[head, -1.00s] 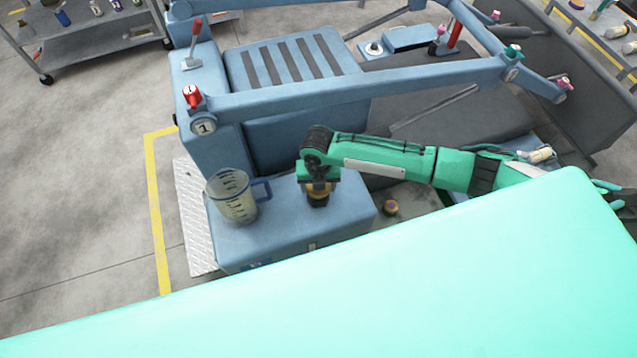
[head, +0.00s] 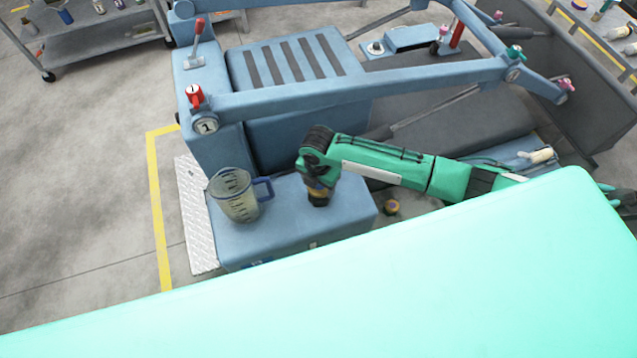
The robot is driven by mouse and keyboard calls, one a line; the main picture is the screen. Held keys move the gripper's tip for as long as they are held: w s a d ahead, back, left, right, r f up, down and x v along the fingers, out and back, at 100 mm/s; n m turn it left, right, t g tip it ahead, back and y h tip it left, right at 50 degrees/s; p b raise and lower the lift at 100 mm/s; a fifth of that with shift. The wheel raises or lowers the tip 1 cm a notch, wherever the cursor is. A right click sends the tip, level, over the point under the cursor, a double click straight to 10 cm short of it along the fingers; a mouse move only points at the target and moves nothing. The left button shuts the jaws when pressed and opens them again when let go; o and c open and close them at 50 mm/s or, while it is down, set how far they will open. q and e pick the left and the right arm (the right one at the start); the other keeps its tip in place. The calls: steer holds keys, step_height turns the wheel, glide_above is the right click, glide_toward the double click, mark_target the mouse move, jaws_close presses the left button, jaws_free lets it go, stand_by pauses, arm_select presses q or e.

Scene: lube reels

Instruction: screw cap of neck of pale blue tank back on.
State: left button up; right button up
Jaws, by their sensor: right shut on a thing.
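The pale blue tank (head: 285,228) is the low box in the middle, in front of the larger blue machine. My right gripper (head: 319,196) points down over the right part of the tank's top. It is shut on the dark cap (head: 318,202), which is at the tank's neck. The neck itself is hidden under the cap and gripper, so I cannot tell how the cap sits on it. My left gripper is not in view.
A clear measuring jug (head: 237,196) with a blue handle stands on the tank's left part. A small yellow-and-dark round thing (head: 391,206) lies right of the tank. Blue machine bars (head: 360,85) run behind my arm. A tread plate (head: 196,220) borders the tank's left.

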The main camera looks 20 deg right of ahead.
steer(key=m, duration=0.3)
steer(key=shift+w, duration=0.1)
steer(key=shift+a+m, duration=0.1)
steer(key=shift+m, duration=0.3)
steer(key=shift+m, duration=1.2)
steer(key=shift+w+m, duration=0.1)
steer(key=shift+m, duration=1.1)
steer(key=shift+m, duration=1.2)
steer(key=shift+w+m, duration=0.15)
steer(key=shift+m, duration=1.25)
